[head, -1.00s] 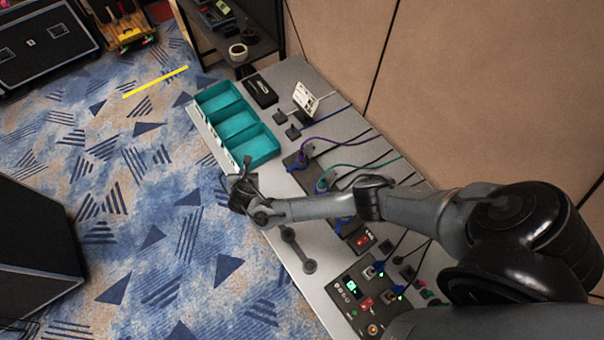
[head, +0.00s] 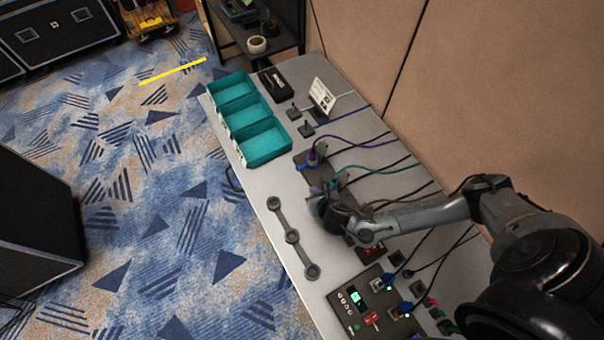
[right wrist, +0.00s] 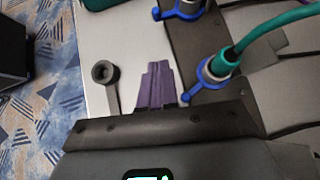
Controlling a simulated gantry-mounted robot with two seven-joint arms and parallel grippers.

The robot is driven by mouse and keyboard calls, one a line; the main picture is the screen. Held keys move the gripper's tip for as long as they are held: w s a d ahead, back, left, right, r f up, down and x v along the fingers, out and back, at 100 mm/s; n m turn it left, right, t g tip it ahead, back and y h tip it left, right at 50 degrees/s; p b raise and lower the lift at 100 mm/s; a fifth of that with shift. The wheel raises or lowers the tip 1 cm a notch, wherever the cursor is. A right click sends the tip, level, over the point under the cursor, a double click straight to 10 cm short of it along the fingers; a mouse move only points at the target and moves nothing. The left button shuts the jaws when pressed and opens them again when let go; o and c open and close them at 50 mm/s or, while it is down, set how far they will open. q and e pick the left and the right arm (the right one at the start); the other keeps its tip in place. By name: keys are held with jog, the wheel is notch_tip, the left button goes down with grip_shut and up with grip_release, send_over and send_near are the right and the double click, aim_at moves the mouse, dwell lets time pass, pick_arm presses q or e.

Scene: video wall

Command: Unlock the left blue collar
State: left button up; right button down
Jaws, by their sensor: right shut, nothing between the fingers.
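Two blue collars sit on cable plugs in a dark panel strip. One collar (head: 308,166) is at the base of the purple cable's plug; in the right wrist view it is at the top edge (right wrist: 178,13). The other collar (right wrist: 205,86) is around the teal cable's plug, with its lever pointing down-left; in the head view it is beside my gripper and partly hidden (head: 331,186). My right gripper (head: 315,191) is shut and empty, its purple fingers (right wrist: 158,70) left of the teal-cable collar and apart from it. My left gripper is out of view.
Teal bins (head: 262,142) and a white card (head: 322,95) stand farther back. A control panel with lit buttons (head: 365,300) is at the near end. Cables run toward the wall.

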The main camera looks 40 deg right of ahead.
aim_at(307, 163)
jog(key=shift+w+d, duration=0.1)
jog(key=b+x, duration=0.1)
jog(key=x, duration=0.9)
jog(key=shift+w+d, duration=0.25)
jog(key=shift+w, duration=0.8)
jog(key=shift+w+d, duration=0.25)
jog(key=shift+w, duration=0.5)
jog(key=shift+d, duration=0.1)
